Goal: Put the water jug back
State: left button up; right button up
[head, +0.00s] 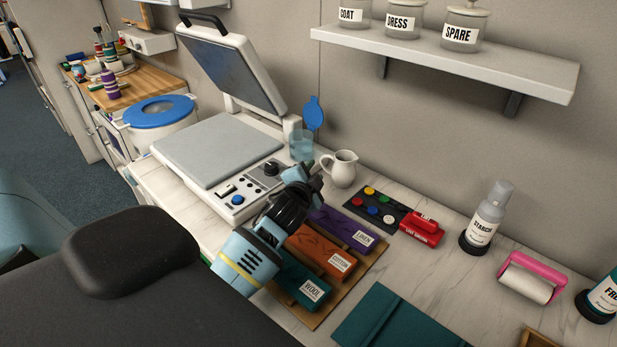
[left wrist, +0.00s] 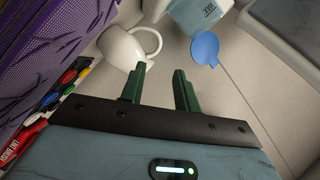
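The water jug is a small white pitcher (head: 342,169) standing upright on the counter, right of the press's clear blue water tank (head: 302,146). In the left wrist view the jug (left wrist: 122,49) is at upper left, its handle just beyond the left fingertip. My left gripper (head: 314,175) is just left of the jug and in front of the tank. In the left wrist view its green fingers (left wrist: 160,80) are apart with nothing between them. The tank's round blue lid (head: 314,113) stands open; the tank (left wrist: 198,12) is marked MAX. My right gripper is not in view.
The open press (head: 205,152) stands left of the jug. A palette of coloured buttons (head: 378,205), a red lint brush (head: 421,228) and a starch bottle (head: 483,222) are to the right. Labelled fabric blocks (head: 322,258) lie in front. A wall shelf (head: 450,62) is above.

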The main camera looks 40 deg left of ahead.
pick_arm(q)
jog(key=shift+v, duration=1.25)
jog(key=shift+c, duration=0.3)
